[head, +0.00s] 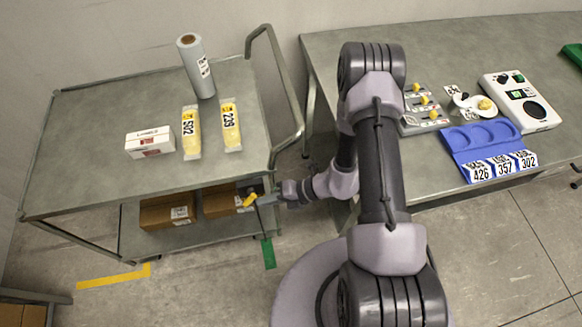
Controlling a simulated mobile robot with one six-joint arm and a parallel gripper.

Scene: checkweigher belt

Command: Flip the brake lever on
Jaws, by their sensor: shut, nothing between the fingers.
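The brake lever (249,200) looks like a small yellow handle at the lower right side of the grey cart (85,120), below its top shelf. My gripper (260,201) is shut and empty, just right of the lever and pointing left at it. The tip is very close to the yellow handle; I cannot tell whether they touch. The lever's base is partly hidden, and its on or off position cannot be read at this size.
The cart's top holds a grey roll (196,68), a white label box (150,142) and two yellow packs, 502 (191,132) and 239 (231,126). Brown boxes (167,213) sit on its lower shelf. A bench (440,60) with a blue tray (460,144) stands right. Yellow floor tape (115,277) lies front left.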

